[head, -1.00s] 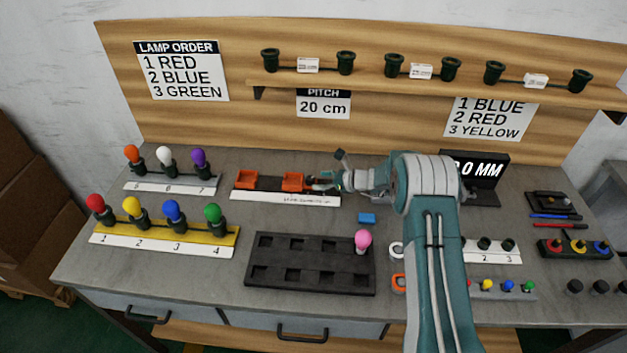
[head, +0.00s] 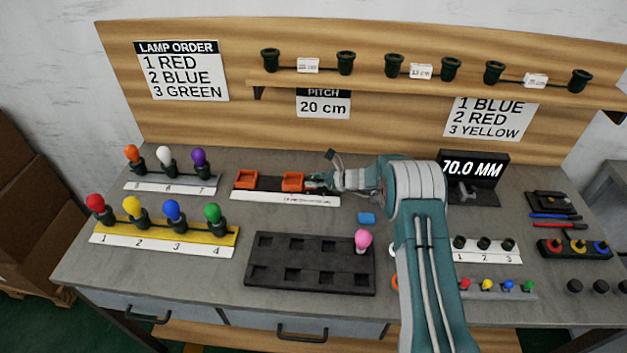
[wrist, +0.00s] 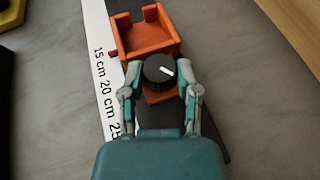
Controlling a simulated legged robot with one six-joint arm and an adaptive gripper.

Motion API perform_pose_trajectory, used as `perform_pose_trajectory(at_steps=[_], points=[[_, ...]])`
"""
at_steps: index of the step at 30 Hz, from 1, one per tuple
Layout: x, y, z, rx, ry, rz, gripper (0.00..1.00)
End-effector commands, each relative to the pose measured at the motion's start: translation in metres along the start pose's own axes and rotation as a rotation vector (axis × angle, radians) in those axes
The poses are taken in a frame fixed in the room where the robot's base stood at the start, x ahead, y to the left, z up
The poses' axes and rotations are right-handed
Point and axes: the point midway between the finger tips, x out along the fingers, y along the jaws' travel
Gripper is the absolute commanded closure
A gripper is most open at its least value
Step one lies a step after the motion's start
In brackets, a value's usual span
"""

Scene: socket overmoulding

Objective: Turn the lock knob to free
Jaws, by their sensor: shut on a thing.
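The pointer line points to the lower right there. My gripper (wrist: 160,75) has one finger on each side of the knob and is shut on it. In the head view my gripper (head: 312,182) reaches the right orange block (head: 293,181) from the right, and the knob is too small to make out. A second orange block (head: 246,179) stands to the left on the same dark rail. A white scale (head: 285,197) runs along the front.
A display (head: 473,169) reads 70.0 MM at right. A dark tray (head: 268,280) with a pink lamp (head: 362,240) is nearer. A yellow rack of lamps (head: 165,230) stands at left.

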Motion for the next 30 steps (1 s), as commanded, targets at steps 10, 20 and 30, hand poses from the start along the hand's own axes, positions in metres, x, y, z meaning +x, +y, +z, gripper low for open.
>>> perform_pose_trajectory(at_steps=[10,20,30], points=[[0.0012,-0.0050,0.0007,-0.081,-0.003,0.183,1.00],[0.0016,-0.0067,0.0012,-0.137,-0.003,0.320,1.00],[0.0005,-0.0067,0.0014,-0.152,0.002,0.356,1.00]])
